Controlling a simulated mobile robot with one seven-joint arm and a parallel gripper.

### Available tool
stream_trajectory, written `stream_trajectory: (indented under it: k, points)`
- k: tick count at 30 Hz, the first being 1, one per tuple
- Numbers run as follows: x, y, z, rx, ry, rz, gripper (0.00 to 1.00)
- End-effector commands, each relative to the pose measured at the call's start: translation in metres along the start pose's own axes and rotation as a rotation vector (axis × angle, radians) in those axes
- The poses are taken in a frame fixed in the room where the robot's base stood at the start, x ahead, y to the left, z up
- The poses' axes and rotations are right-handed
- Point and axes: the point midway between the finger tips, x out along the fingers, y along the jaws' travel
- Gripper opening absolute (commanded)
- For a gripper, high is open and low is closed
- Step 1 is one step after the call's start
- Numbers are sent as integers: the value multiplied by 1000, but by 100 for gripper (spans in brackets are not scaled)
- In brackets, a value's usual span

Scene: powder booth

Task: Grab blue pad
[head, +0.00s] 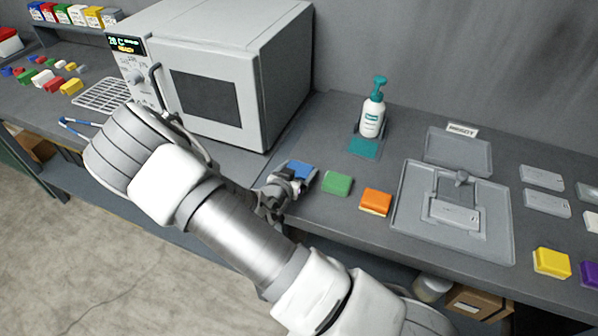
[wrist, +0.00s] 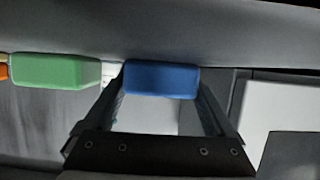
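The blue pad (head: 302,170) lies on the grey bench, left of the green pad, and my gripper partly covers it in the head view. My gripper (head: 284,186) reaches it from the left and front. In the wrist view the blue pad (wrist: 162,79) sits between the two fingertips of my gripper (wrist: 162,88). The fingers are spread to either side of the pad, with only narrow gaps visible. Contact with the pad cannot be made out clearly.
The green pad (head: 337,183) and orange pad (head: 376,201) lie to the right in a row. A white oven (head: 225,70) stands behind and left. A pump bottle (head: 372,115) stands behind. A grey tray with a fixture (head: 412,232) is further right.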

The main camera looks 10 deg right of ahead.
Motion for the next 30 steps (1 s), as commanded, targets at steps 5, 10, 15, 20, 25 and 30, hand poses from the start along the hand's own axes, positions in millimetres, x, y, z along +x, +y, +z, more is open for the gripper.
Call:
stream_trajectory:
  k: [5, 10, 15, 20, 25, 30]
  points:
    - [0, 0, 0, 0, 0, 0, 36]
    - [0, 0, 0, 0, 0, 0, 36]
    - [-2, 0, -6, 1, 1, 0, 36]
    - [-8, 0, -18, 2, 0, -1, 36]
    - [-17, 8, -42, 4, 0, 4, 36]
    - [-27, 49, -63, 5, 0, 5, 36]
